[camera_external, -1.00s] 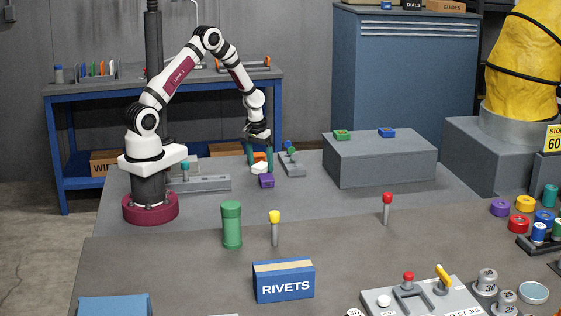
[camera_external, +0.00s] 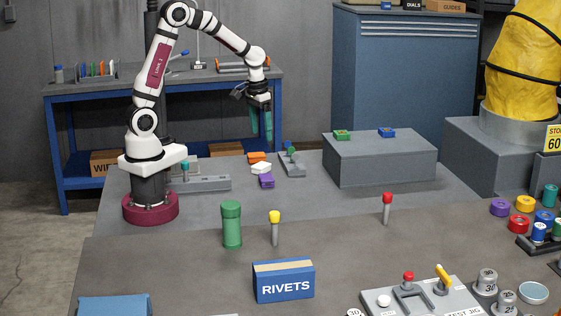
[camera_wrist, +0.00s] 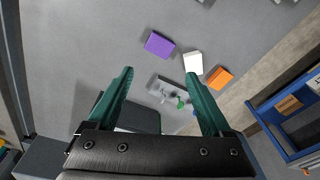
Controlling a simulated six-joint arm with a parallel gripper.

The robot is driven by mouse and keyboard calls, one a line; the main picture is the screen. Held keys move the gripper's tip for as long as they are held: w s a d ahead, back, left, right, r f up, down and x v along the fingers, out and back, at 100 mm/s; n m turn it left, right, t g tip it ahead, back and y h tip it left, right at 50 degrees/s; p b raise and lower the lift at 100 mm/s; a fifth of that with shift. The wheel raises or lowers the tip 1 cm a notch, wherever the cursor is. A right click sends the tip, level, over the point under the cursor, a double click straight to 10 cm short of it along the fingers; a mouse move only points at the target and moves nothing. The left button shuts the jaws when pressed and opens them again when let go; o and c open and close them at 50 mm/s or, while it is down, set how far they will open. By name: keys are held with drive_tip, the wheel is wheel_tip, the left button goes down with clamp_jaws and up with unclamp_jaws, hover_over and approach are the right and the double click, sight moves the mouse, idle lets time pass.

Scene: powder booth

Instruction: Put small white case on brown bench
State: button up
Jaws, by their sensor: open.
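The small white case (camera_external: 261,168) lies on the grey table (camera_external: 310,203), between an orange case (camera_external: 258,157) and a purple case (camera_external: 266,181). It also shows in the wrist view (camera_wrist: 193,62), beyond my fingertips. My gripper (camera_external: 261,138) is open and empty, its teal fingers pointing down. It hangs well above the table, behind the cases in the outside view. The brown bench (camera_external: 170,262) runs across the foreground.
A grey slotted fixture (camera_external: 292,167) lies right of the cases. A large grey block (camera_external: 380,164) stands farther right. A green cylinder (camera_external: 231,225), yellow-topped peg (camera_external: 275,230), red-topped peg (camera_external: 386,210) and RIVETS box (camera_external: 284,280) stand in front. Bench space between the pegs is clear.

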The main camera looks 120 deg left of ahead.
drive_tip(key=w+d+r+m, duration=0.25)
drive_tip(key=d+m, duration=0.25)
drive_tip(key=d, duration=0.5)
drive_tip(key=w+d+r+m, duration=0.25)
drive_tip(key=d+m, duration=0.25)
drive_tip(key=d, duration=0.5)
drive_tip(key=s+d+m, duration=0.8)
drive_tip(key=d+m, duration=0.1)
drive_tip(key=d, duration=0.1)
drive_tip(key=shift+s+d, duration=0.15)
drive_tip(key=shift+s, duration=0.05)
